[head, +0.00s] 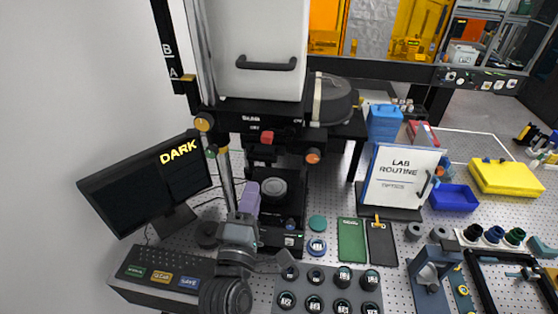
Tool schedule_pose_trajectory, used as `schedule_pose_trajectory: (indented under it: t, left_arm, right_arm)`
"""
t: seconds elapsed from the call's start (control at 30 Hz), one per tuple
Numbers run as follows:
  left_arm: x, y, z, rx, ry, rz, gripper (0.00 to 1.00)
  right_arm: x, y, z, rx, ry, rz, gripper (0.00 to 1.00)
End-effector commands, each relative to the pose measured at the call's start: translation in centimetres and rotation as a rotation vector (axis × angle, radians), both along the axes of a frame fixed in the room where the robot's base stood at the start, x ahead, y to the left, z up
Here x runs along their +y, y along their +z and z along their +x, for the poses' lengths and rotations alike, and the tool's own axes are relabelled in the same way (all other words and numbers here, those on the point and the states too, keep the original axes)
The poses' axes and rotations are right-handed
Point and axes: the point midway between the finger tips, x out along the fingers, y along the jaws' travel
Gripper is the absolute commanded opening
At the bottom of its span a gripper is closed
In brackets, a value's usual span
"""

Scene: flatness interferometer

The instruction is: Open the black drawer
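The interferometer (258,112) stands at the back centre. At its base, a low black unit, which seems to be the black drawer (283,212), bears a round grey part (273,190). The unit's narrow front faces me, with a small label and knob; I see no clear gap showing it pulled out. My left gripper (245,212) is just left of this unit, pointing toward the instrument. A lavender piece shows at its tip. The finger gap is not clear, and I cannot tell whether it touches the unit. My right gripper is not in view.
A dark monitor (150,185) and a button console (165,280) stand at left. A tray of round black parts (328,292) lies in front. Green (351,240) and black (381,243) plates and a LAB ROUTINE board (400,176) are to the right.

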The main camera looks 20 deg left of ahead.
Motion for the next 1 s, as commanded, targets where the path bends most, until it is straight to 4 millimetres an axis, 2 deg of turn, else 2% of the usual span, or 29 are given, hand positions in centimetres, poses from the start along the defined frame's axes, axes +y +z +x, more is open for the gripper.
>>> schedule_pose_trajectory:
  t: [0.17, 0.7, 1.0]
  left_arm:
    - [0.1, 1.0, 1.4, -0.018, -0.001, 0.005, 0.32]
    - [1.3, 2.3, 9.1, -0.014, -0.001, 0.005, 0.32]
    - [1.5, 2.4, 10.6, -0.015, 0.000, 0.003, 0.32]
  right_arm:
    - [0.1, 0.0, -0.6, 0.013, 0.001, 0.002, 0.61]
    - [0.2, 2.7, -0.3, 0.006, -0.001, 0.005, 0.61]
    - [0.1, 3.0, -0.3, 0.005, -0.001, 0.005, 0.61]
